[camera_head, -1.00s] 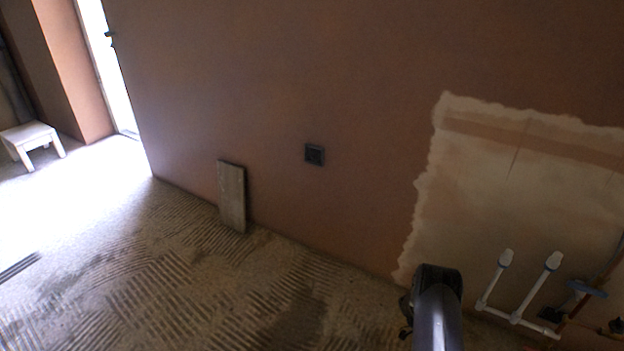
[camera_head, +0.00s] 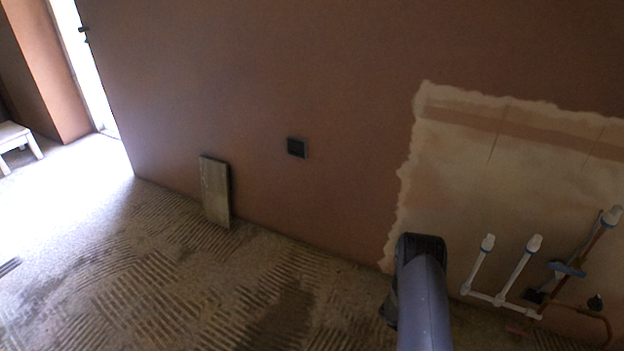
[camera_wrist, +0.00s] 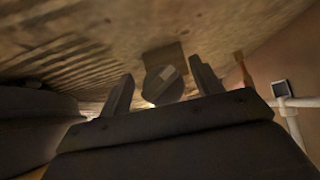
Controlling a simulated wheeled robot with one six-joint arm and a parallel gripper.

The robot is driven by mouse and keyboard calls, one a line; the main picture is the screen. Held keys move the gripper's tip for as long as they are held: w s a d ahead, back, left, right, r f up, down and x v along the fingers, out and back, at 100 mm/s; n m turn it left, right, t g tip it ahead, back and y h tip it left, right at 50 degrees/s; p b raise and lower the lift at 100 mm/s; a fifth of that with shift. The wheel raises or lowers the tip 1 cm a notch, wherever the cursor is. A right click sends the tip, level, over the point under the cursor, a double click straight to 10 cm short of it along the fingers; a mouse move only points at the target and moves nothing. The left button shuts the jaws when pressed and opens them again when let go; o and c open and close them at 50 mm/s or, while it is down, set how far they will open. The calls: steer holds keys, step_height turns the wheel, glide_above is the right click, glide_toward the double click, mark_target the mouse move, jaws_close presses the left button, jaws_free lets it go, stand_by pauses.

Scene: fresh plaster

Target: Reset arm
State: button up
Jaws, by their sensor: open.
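My arm (camera_head: 425,295) rises from the bottom edge of the head view, right of centre, with its dark upper joint in front of the wall's foot. My gripper (camera_wrist: 160,82) shows in the wrist view with its two dark fingers spread apart. A dark rounded shape with a pale patch shows between the fingers; I cannot tell what it is or how far off. Nothing is clearly held. In the head view the fingers cannot be made out.
White pipes (camera_head: 508,270) and copper pipework stand at the wall's foot at right, close beside my arm. A board (camera_head: 215,191) leans on the brown wall (camera_head: 250,80). A white stool (camera_head: 14,138) stands at far left. The ridged floor (camera_head: 160,270) is open at left.

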steer(key=shift+m+t+h, duration=1)
steer(key=shift+t+h, duration=0.1)
steer(key=shift+t, duration=0.4)
steer(key=shift+m+t+h, duration=0.8)
steer(key=shift+t+h, duration=0.1)
steer(key=shift+t, duration=0.1)
steer(key=m+t+h, duration=0.2)
steer(key=shift+f+m+t+h+p, duration=0.1)
steer(key=shift+m+t+h+p, duration=0.2)
steer(key=shift+h+p, duration=0.1)
steer(key=shift+m+t+h, duration=0.3)
steer(key=shift+m+h, duration=0.5)
steer(key=shift+h, duration=0.1)
steer(key=shift+w+a, duration=0.1)
